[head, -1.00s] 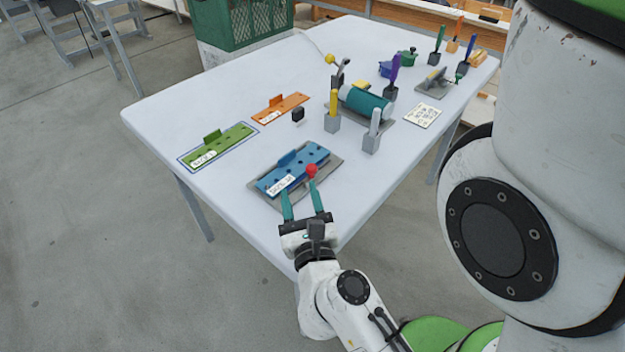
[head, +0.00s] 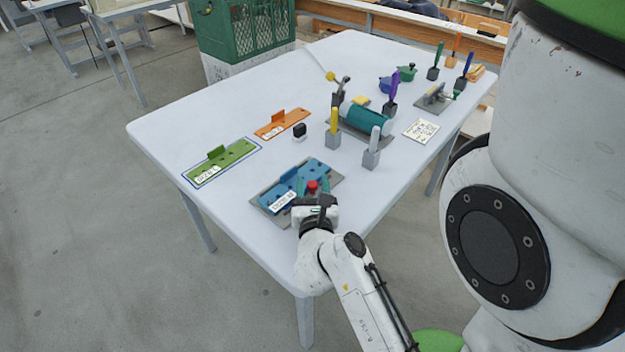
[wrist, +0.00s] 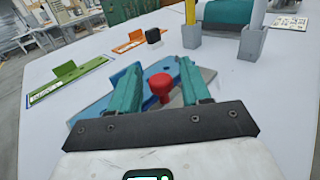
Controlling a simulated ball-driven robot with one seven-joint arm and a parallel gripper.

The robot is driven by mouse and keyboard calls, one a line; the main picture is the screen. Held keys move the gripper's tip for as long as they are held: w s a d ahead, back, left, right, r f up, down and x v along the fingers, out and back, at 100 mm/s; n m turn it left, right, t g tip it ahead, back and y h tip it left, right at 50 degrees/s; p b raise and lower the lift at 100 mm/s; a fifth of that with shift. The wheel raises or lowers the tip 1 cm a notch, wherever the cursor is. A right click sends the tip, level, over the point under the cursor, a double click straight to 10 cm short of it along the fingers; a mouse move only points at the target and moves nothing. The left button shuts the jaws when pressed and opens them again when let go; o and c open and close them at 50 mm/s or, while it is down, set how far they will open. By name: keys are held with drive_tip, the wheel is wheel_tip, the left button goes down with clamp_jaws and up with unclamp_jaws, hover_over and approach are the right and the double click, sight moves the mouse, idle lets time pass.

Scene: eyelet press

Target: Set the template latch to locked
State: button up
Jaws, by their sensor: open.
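The blue template (head: 315,169) lies on a grey base plate (head: 257,197) near the table's front edge, with a white label on its front side. A red knob (head: 312,185), which looks like the latch handle, stands at its near right edge. In the wrist view the red knob (wrist: 160,84) sits between the two teal fingers. My gripper (wrist: 160,88) is open, one finger on each side of the knob, and a gap shows around it. The knob's lower part and the latch's set position are hard to make out.
A green template (head: 222,164) and an orange template (head: 281,124) lie to the left and behind. A grey block with a pale handle (head: 371,158) and one with a yellow handle (head: 333,139) stand right behind the blue template. A teal roller (head: 366,117) is farther back.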

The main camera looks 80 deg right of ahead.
drive_tip(key=shift+d, duration=0.35)
drive_tip(key=shift+c, duration=0.2)
drive_tip(key=shift+w, duration=0.1)
clamp_jaws()
